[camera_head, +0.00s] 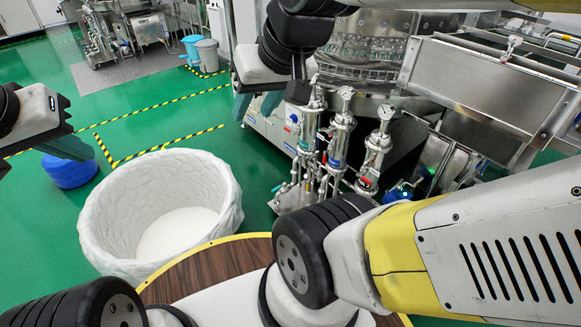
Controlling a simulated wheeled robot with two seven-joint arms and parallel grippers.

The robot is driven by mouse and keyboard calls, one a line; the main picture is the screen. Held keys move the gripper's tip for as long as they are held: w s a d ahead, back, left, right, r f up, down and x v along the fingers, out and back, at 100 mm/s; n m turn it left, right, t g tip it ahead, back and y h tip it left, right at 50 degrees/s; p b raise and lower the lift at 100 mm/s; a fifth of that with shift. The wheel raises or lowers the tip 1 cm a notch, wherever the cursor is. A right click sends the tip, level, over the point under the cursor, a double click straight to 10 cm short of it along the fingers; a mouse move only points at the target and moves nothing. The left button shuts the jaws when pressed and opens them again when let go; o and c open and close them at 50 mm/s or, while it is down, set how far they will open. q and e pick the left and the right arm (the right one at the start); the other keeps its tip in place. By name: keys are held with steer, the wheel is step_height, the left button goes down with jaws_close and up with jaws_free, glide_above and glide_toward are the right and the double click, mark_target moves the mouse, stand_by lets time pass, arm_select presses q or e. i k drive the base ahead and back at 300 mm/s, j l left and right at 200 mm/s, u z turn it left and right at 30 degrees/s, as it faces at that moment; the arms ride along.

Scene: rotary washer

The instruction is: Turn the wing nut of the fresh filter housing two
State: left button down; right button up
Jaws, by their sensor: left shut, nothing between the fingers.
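Three upright steel filter housings with gauges on top stand in a row right of centre: a left housing (309,128), a middle housing (339,140) with a blue label, and a right housing (373,160) with a red label. Which one is fresh filter housing two, I cannot read. The wing nuts are too small to make out. My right gripper (256,106) points down, left of the left housing and apart from it in the picture, with its dark teal fingers spread and empty. My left gripper (70,149) is shut and empty at the far left, away from the housings.
A large white round tub (100,205) stands on the green floor at left, with a blue stool-like object (70,170) behind it. The steel washer (480,85) rises behind the housings. Pipes and valves crowd the housings' lower ends.

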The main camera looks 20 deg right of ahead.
mark_target(329, 132)
steer(key=z, duration=1.25)
steer(key=i+j, duration=0.1)
steer(key=i, duration=0.5)
steer(key=i+j, duration=0.1)
steer(key=i, duration=0.45)
steer(key=l+z, duration=0.05)
